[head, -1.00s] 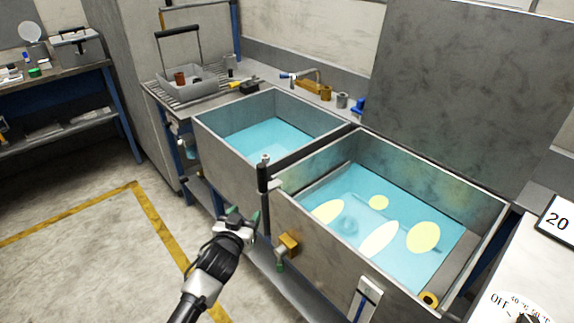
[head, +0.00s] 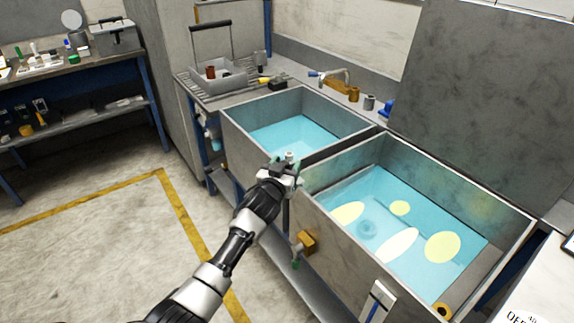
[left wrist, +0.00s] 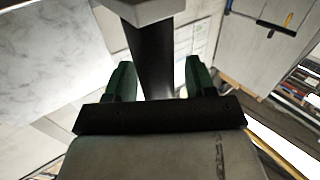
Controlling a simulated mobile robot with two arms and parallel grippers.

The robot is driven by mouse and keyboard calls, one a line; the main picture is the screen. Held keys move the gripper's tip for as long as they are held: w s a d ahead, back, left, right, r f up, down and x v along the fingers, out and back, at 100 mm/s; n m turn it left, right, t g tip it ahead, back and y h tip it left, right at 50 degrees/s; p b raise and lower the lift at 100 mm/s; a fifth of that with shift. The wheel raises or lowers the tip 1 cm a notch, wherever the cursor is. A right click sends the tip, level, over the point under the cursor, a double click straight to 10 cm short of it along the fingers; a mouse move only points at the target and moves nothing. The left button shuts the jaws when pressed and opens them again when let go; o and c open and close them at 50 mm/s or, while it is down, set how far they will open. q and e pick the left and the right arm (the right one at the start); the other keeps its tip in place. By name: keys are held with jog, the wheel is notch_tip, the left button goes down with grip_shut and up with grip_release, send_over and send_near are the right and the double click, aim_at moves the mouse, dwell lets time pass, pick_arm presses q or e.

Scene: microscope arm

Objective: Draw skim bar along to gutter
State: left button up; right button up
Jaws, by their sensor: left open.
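The right tank (head: 340,245) holds blue water with several yellow patches (head: 443,247) floating on it. A pale bar, apparently the skim bar (head: 350,178), lies across the water at the tank's left end. A grey strip, apparently the gutter (head: 470,277), runs along the right end. A dark upright post, apparently the bar's handle (left wrist: 150,62), stands outside the tank's near left corner. My left gripper (head: 284,172) is open at this post. In the left wrist view, the post shows between its green fingers under a grey plate (left wrist: 140,10); contact cannot be told. My right gripper is not in view.
The left tank (head: 250,150) adjoins on the left. A brass tap (head: 306,242) and a white plate (head: 376,302) stick out from the right tank's front wall. A grey carrier (head: 215,82) stands behind. The floor at left is clear.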

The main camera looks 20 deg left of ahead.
pick_arm(q)
jog(key=shift+w, duration=0.25)
grip_shut()
jog(key=shift+s+d, duration=0.1)
